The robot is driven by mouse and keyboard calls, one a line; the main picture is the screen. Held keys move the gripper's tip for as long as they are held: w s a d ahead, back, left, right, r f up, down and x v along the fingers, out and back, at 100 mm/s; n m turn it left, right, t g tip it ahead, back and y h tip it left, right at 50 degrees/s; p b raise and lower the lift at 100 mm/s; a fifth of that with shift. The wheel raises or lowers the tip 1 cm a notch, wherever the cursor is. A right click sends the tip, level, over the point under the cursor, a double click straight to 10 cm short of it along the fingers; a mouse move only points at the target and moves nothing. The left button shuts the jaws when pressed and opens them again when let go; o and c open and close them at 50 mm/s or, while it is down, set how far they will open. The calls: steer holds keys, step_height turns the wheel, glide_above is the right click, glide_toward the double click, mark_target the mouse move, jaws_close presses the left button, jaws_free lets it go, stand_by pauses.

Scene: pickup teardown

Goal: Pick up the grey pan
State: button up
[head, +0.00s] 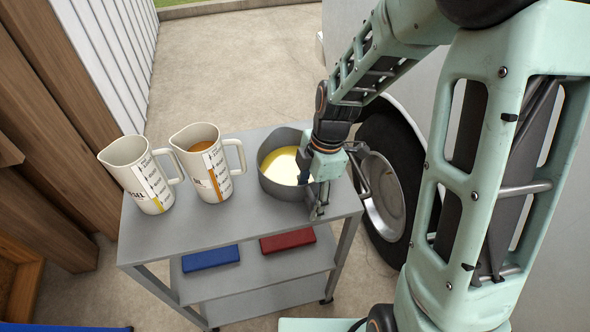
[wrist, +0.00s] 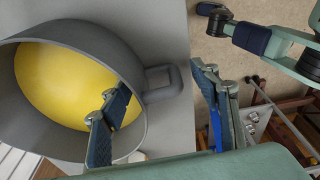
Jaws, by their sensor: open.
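The grey pan (head: 272,186) stands on the right end of the grey cart's top, with yellow contents inside. In the wrist view the pan (wrist: 112,58) fills the left side, and its small loop handle (wrist: 172,82) points toward the right. My gripper (head: 320,196) is at the pan's right side in the head view, partly covering it. In the wrist view my gripper (wrist: 161,84) is open. One finger overlaps the pan's opening and the other is beyond the handle's outer end. The handle lies between them in the picture; I cannot tell whether anything touches.
Two white measuring jugs (head: 140,178) (head: 208,165) stand left of the pan on the cart top (head: 240,222). A blue box (head: 211,258) and a red box (head: 288,241) lie on the shelf below. A vehicle wheel (head: 385,190) is close behind on the right.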

steer(key=shift+f, duration=0.15)
jaws_close()
stand_by(0.4)
steer(key=shift+r, duration=0.2)
